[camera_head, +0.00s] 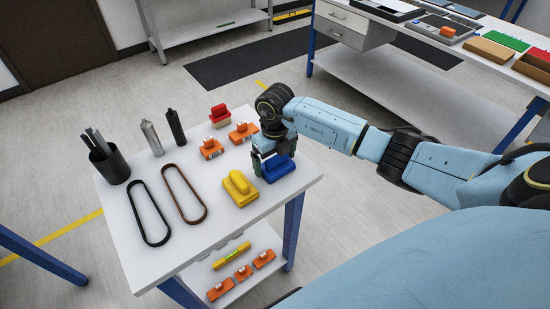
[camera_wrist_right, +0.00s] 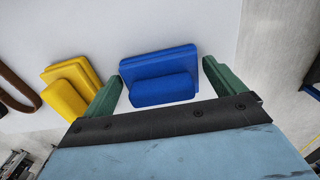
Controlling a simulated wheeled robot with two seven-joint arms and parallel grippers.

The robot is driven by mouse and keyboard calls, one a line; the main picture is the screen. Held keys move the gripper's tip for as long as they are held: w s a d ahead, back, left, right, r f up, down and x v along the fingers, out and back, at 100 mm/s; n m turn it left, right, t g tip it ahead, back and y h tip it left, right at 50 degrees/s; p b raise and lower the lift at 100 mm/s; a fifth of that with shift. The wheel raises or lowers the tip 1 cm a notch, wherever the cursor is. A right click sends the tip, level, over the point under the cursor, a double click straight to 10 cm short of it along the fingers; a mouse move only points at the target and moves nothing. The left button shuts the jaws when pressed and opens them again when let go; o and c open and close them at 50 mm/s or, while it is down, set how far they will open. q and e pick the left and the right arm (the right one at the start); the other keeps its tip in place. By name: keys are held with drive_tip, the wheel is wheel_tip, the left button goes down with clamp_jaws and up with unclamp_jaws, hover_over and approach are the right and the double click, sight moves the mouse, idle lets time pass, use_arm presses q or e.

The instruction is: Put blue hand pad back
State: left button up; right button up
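The blue hand pad (camera_head: 279,172) rests on the white table's right side, near its edge. In the right wrist view, the blue hand pad (camera_wrist_right: 160,75) shows its flat base and raised grip bar. My right gripper (camera_head: 272,160) is over it, pointing down. In the right wrist view, the green fingers of my right gripper (camera_wrist_right: 164,80) stand apart, one on each side of the pad, with small gaps visible. The gripper hides part of the pad in the head view. My left gripper is not in view.
A yellow hand pad (camera_head: 240,188) lies just left of the blue one. A lower shelf holds more parts.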

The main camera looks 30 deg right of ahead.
sight(275, 156)
drive_tip(key=shift+o, duration=0.3)
drive_tip(key=shift+r, duration=0.1)
wheel_tip(275, 156, up, 12)
drive_tip(key=shift+r+p, duration=0.15)
drive_tip(key=shift+p, duration=0.2)
